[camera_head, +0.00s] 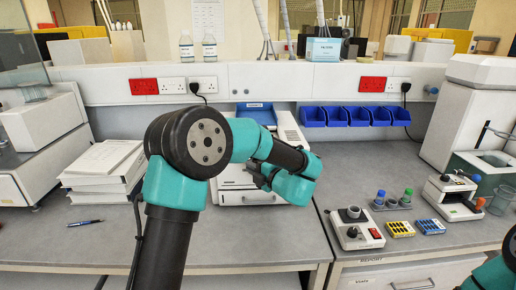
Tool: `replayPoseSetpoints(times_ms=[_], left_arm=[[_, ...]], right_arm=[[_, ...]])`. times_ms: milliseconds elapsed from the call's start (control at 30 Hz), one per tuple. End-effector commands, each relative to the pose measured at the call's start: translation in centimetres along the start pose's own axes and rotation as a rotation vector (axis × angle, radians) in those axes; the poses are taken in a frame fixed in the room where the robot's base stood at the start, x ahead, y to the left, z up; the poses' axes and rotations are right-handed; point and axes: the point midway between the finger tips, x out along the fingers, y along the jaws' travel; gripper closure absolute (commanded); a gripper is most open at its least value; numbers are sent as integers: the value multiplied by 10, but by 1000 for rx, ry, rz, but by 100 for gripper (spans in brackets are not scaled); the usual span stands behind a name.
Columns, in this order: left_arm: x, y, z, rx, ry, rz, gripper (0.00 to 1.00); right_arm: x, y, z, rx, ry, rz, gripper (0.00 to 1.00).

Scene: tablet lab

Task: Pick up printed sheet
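A white printer (291,130) with a blue top part (256,113) stands on the bench at the middle, largely hidden behind my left arm. No single printed sheet can be made out at the printer; my arm covers much of its front. My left gripper (259,174) is small and dark, in front of the printer's face. Its fingers are too small and too covered to tell whether they are open or shut. Only a teal piece of my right arm shows at the lower right edge; the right gripper is out of view.
A stack of papers (105,163) lies on the left bench, with a blue pen (85,223) in front. Blue bins (346,117) hang at the back. A small device (353,229) and blocks of coloured vials (400,229) stand to the right.

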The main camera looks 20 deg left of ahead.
Motion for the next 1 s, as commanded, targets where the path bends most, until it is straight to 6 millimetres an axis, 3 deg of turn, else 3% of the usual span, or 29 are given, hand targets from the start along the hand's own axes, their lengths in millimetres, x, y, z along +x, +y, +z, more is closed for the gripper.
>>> replayPoseSetpoints(times_ms=[200, 333, 800, 900, 1000], left_arm=[[31, 0, 4, 0, 3, 0, 92], [40, 0, 4, -1, 1, 1, 92], [41, 0, 4, 0, 1, 1, 92], [41, 0, 4, 0, 1, 1, 100], [41, 0, 4, 0, 1, 1, 100]], right_arm=[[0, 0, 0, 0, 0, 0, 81], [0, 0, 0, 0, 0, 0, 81], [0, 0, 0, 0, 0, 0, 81], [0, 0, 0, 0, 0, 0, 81], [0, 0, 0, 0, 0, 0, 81]])
